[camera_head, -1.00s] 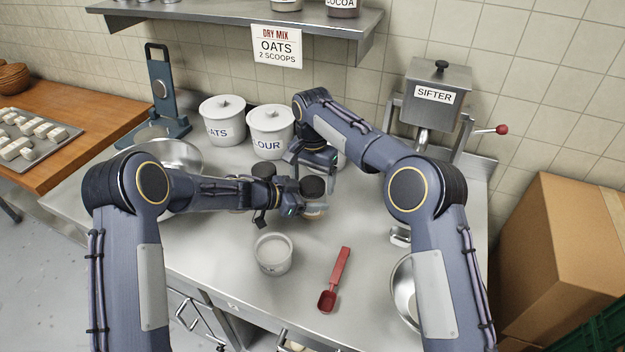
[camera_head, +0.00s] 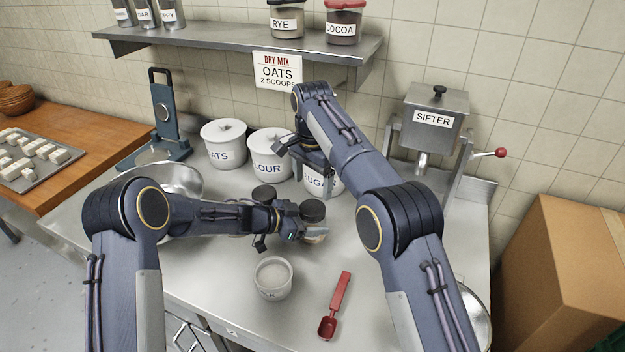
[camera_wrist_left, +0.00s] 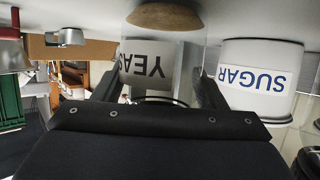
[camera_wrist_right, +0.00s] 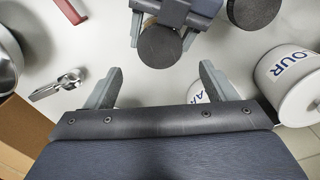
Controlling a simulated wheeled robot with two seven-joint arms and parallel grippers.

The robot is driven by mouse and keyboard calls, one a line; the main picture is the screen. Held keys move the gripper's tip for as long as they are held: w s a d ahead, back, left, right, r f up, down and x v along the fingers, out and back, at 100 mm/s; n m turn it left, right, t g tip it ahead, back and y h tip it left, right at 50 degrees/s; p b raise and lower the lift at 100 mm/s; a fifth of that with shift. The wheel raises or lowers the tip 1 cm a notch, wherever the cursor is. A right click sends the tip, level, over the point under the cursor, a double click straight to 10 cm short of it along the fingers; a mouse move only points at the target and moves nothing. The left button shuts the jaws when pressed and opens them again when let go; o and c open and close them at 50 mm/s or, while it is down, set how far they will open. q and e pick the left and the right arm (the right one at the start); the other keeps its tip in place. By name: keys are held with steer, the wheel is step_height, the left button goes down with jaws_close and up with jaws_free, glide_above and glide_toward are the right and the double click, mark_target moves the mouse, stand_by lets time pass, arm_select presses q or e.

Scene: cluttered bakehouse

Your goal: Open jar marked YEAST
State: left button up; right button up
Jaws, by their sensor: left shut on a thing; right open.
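The jar marked YEAST (camera_wrist_left: 150,65) shows upside down in the left wrist view, clear, with tan contents (camera_wrist_left: 165,16). My left gripper (camera_head: 304,232) is shut around its body. In the head view, its dark round lid (camera_head: 312,210) sits on top; the lid also shows from above in the right wrist view (camera_wrist_right: 160,46). My right gripper (camera_head: 287,165) is open and empty, behind and above the jar, in front of the canisters. In the right wrist view its fingers (camera_wrist_right: 162,85) are spread, with the lid beyond them, apart from both. Whether the jar touches the counter is unclear.
Another dark-lidded jar (camera_head: 264,193) stands just left of the held one. White canisters OATS (camera_head: 224,148), FLOUR (camera_head: 268,158) and SUGAR (camera_head: 322,182) stand behind. A small white tub (camera_head: 272,280) and red scoop (camera_head: 334,308) are in front. The sifter (camera_head: 434,120) stands right.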

mark_target(313, 207)
step_height(313, 207, down, 8)
steer(key=shift+r, duration=0.15)
stand_by(0.4)
steer(key=c, duration=1)
steer(key=n, duration=0.3)
steer(key=o, duration=1.1)
